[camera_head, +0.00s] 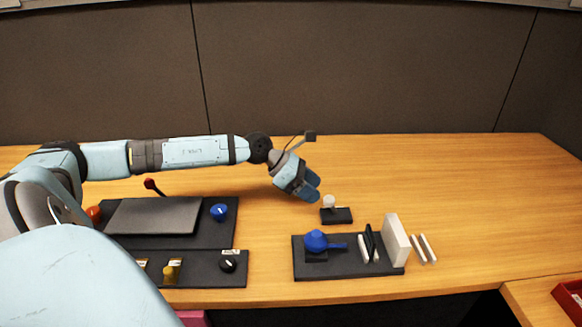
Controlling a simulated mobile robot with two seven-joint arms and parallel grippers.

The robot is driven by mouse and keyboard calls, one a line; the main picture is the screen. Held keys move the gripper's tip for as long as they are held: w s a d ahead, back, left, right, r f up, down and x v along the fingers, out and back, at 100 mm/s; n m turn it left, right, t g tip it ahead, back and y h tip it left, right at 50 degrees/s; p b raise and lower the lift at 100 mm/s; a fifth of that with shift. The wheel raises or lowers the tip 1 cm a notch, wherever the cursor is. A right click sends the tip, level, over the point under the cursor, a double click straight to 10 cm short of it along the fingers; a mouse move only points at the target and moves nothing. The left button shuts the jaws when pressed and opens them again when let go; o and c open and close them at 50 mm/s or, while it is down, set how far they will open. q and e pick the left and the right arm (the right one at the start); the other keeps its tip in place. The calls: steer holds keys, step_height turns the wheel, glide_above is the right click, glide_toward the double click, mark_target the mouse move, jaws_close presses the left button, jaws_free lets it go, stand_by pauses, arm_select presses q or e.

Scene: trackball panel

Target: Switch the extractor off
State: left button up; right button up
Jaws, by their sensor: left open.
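My left gripper (312,196) is above the middle of the table, pointing down and right. Its fingers look close together in this view, and I see nothing held in them. A small black base with a white round knob (328,201) stands just right of and below the fingertips; I cannot tell whether they touch. On the left, dark panels carry a red-tipped lever (150,184), a blue ball-like knob (219,211), a black knob (228,265) with a small label and brass-coloured switches (171,271). I cannot tell which control is the extractor's. My right gripper is out of view.
A dark tray (345,272) at centre right holds a blue handled object (317,240) and upright slabs, with a tall white block (396,241) at its right end. Thin white pieces (424,248) stand beside it. The table's back right is clear. My own pale-blue body part hides the lower left.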

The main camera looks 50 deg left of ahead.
arm_select(q)
steer(key=p+v, duration=0.1)
steer(key=v, duration=0.7)
stand_by(0.5)
